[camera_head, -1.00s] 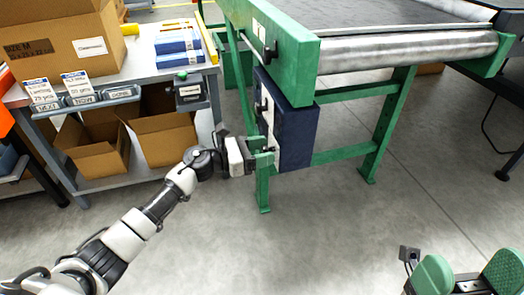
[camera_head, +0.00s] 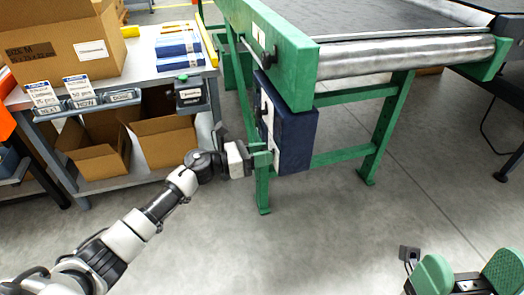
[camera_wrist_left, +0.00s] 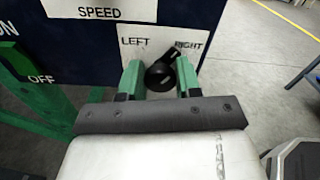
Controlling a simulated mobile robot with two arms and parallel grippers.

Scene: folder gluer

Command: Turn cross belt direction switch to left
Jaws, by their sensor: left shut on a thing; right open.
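The cross belt direction switch (camera_wrist_left: 160,74) is a black rotary knob on a white plate marked LEFT and RIGHT, low on a dark blue control box (camera_head: 297,135). In the left wrist view its pointer is tilted toward RIGHT. My left gripper (camera_wrist_left: 160,78) has its green fingers on either side of the knob, shut on it; it also shows in the head view (camera_head: 268,160) at the box's front face, where it hides the knob. My right gripper (camera_head: 470,275) is open and empty at the bottom right.
The conveyor (camera_head: 400,60) with green frame stands above and behind the box. A green leg (camera_head: 263,190) is close to my left gripper. A grey bench (camera_head: 150,70) with cartons stands at left. The floor in front is clear.

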